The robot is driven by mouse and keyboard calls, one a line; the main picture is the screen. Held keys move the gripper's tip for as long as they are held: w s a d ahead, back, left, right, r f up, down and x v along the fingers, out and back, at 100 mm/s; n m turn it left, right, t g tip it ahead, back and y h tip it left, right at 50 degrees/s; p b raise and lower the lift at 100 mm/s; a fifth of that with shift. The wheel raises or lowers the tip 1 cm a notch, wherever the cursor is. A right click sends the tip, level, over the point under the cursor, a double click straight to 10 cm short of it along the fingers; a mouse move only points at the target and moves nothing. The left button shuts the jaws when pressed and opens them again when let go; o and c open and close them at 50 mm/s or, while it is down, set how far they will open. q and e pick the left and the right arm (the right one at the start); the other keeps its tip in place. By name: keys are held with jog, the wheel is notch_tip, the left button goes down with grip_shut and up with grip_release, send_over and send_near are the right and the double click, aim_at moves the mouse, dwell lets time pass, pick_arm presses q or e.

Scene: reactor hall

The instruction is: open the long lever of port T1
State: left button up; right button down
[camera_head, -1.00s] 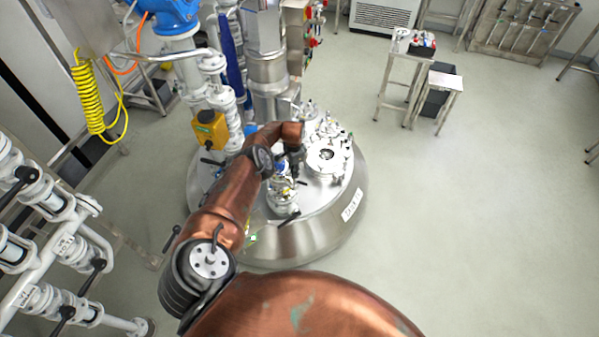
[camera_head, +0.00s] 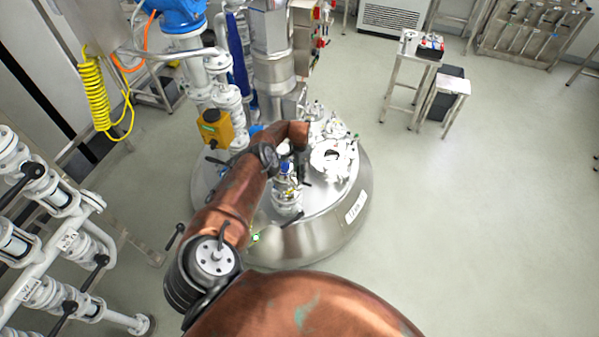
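The steel reactor vessel (camera_head: 314,236) stands in the middle of the head view, with several ports and fittings on its lid. A port valve with a blue top (camera_head: 287,190) stands on the near part of the lid. A black lever (camera_head: 293,219) sticks out low beside it. No T1 label is readable, so I cannot tell which lever is T1's. My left arm reaches over the lid from below. My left gripper (camera_head: 304,166) points down among the fittings, small and dark; its fingers and any contact are unclear. My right gripper is out of view.
A round white-rimmed port (camera_head: 331,158) lies right of the gripper. A yellow box (camera_head: 214,128) and white pipework stand left of the vessel. Valve pipes with black handles (camera_head: 66,308) fill the lower left. Small steel tables (camera_head: 446,84) stand at upper right. The right floor is clear.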

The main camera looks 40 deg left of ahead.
pick_arm(q)
jog(key=shift+r, duration=0.1)
notch_tip(320, 180, up, 12)
jog(key=shift+f, duration=0.1)
dwell(0.5)
dwell(0.4)
